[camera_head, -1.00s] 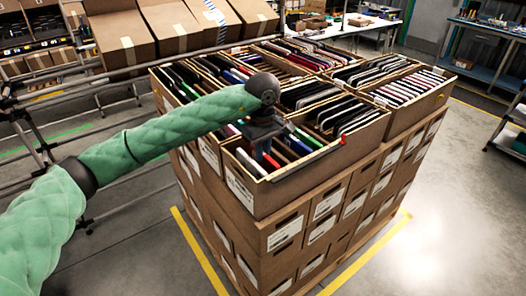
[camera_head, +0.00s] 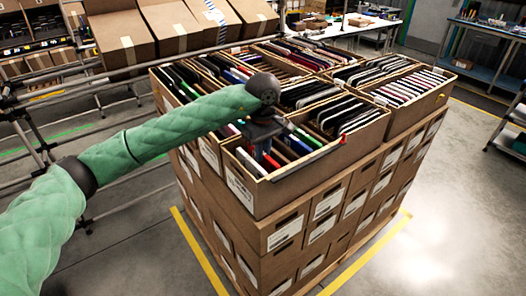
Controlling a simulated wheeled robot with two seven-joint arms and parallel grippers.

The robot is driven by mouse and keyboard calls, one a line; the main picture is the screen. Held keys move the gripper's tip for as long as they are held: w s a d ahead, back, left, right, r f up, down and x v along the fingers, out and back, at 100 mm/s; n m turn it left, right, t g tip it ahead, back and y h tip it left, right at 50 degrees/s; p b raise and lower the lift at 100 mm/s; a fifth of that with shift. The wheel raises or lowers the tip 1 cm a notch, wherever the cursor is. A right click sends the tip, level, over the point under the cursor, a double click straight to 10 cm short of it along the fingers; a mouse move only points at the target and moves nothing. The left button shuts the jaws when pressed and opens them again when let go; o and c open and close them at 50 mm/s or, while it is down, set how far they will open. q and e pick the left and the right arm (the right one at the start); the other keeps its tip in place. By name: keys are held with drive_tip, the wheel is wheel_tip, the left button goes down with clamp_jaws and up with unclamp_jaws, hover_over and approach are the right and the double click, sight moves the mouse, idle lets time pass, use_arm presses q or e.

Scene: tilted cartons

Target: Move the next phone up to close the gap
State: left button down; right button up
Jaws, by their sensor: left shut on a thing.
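The phones stand on edge in rows inside open cardboard cartons on top of a stack. The nearest carton (camera_head: 285,193) holds several phones, among them a red one (camera_head: 276,148) and a blue one (camera_head: 297,145). My left gripper (camera_head: 266,160) reaches down into the left part of this carton. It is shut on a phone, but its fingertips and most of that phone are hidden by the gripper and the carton. My right gripper is not in view.
Other cartons full of phones adjoin it, such as the one at the right (camera_head: 413,110). A metal rail (camera_head: 110,76) runs at the left, with tilted cartons (camera_head: 135,35) behind. Yellow lines mark the floor around the stack.

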use_arm(q)
drive_tip(key=shift+f+b, duration=0.25)
drive_tip(key=shift+b, duration=0.15)
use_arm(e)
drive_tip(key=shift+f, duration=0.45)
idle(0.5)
use_arm(q)
drive_tip(key=c, duration=1.3)
unclamp_jaws()
drive_tip(key=shift+c, duration=0.2)
